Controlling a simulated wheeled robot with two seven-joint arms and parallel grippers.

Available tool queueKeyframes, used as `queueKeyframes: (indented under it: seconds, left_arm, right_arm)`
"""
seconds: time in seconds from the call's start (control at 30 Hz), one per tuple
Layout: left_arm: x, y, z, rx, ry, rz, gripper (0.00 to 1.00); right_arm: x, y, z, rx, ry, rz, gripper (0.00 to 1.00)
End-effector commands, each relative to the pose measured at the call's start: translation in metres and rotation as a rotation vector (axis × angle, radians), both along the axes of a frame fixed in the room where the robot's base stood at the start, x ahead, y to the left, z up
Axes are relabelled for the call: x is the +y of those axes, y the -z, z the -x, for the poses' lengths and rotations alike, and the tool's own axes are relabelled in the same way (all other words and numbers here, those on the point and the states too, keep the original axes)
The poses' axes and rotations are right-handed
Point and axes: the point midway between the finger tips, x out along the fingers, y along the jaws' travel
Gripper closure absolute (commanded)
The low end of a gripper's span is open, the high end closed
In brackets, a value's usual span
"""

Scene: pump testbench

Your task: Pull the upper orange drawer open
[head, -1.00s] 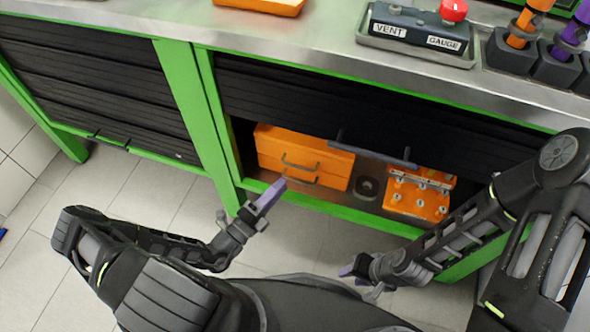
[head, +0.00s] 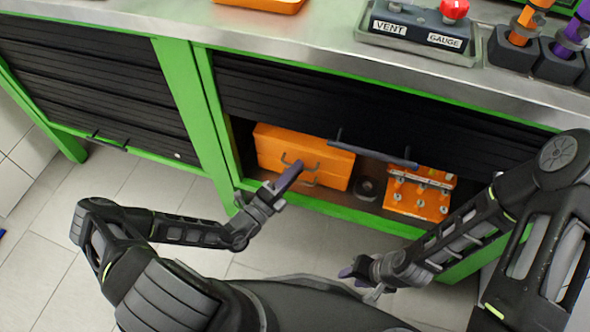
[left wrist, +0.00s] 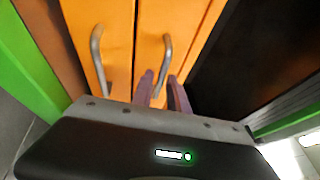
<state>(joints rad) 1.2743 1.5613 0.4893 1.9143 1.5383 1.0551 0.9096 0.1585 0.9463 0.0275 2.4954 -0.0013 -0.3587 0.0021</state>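The orange drawer unit sits inside the open bay under the bench. Its upper orange drawer (head: 325,153) is shut and shows as the right-hand panel in the left wrist view (left wrist: 190,30). Its grey handle (left wrist: 166,55) is by my left fingertips. The lower drawer (left wrist: 105,25) and its handle (left wrist: 97,50) are left of it in that view. My left gripper (head: 290,177) is open in front of the unit. Its purple fingers (left wrist: 163,88) appear on either side of the handle's near end; contact is unclear. My right gripper (head: 352,270) hangs low, away from the drawers.
A black roller shutter (head: 380,115) with a bar handle hangs partly lowered above the bay. A green frame post (head: 212,120) stands left of the drawers and a green rail (head: 340,211) runs below. An orange rack (head: 418,200) stands to the right.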

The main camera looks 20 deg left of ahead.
Motion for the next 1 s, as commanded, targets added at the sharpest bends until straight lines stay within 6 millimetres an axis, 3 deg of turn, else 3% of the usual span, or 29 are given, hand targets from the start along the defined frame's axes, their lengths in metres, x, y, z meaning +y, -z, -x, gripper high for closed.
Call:
queueKeyframes:
  seconds: [0.23, 1.0]
  left_arm:
    - [0.0001, 0.0001, 0.0002, 0.0, 0.0, 0.0, 1.0]
    - [0.0002, 0.0006, 0.0003, 0.001, 0.0, 0.0, 1.0]
  right_arm:
    - [0.0, 0.0, 0.0, 0.0, 0.0, 0.0, 0.64]
    - [0.0, 0.0, -0.0001, 0.0, 0.0, 0.0, 0.64]
